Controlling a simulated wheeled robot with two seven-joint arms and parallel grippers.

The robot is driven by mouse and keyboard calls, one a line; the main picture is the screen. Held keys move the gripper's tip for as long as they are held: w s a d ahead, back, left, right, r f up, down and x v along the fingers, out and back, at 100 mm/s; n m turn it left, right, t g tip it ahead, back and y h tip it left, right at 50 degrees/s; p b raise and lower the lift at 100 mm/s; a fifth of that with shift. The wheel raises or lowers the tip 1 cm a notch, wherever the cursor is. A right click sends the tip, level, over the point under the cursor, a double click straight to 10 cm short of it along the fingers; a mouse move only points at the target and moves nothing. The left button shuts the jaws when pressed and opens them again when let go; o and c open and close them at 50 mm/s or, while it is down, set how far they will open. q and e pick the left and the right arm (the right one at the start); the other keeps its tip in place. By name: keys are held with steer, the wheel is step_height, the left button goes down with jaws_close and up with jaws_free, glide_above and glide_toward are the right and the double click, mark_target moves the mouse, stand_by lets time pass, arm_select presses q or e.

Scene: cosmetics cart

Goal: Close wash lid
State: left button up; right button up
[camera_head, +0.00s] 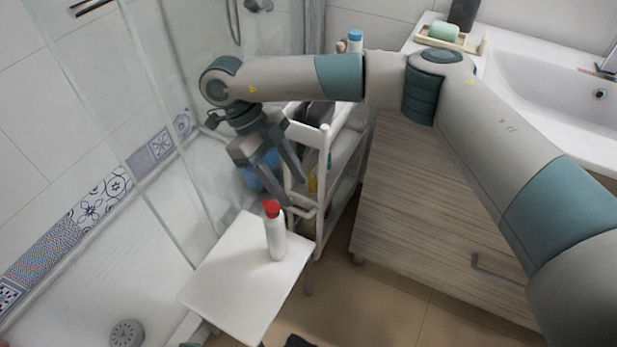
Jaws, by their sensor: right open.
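A white wash bottle (277,240) with a red lid (271,208) stands upright on a white stool (225,290). Whether the lid is open or shut is too small to tell. My right gripper (289,189) is open, its fingers pointing down and slightly right. It is above and just behind the bottle, and its fingertips appear apart from the lid. Nothing shows between its fingers. My left gripper is not in view.
A white cart (325,190) holding bottles stands behind the stool, partly hidden by my right arm. A wooden drawer cabinet (430,220) under the sink (560,90) is at right. A glass shower screen (150,120) is at left. The stool top around the bottle is clear.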

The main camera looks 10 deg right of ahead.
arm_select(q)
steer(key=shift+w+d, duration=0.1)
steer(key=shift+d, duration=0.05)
arm_select(e)
steer(key=shift+s+d+r, duration=0.3)
steer(key=shift+d+r, duration=0.15)
steer(key=shift+d, duration=0.2)
steer(key=shift+s+d+r, duration=0.35)
steer(key=shift+d+r, duration=0.05)
steer(key=shift+d, duration=0.3)
steer(key=shift+s+d+r, duration=0.3)
steer(key=shift+d+r, duration=0.15)
steer(key=shift+d, duration=0.2)
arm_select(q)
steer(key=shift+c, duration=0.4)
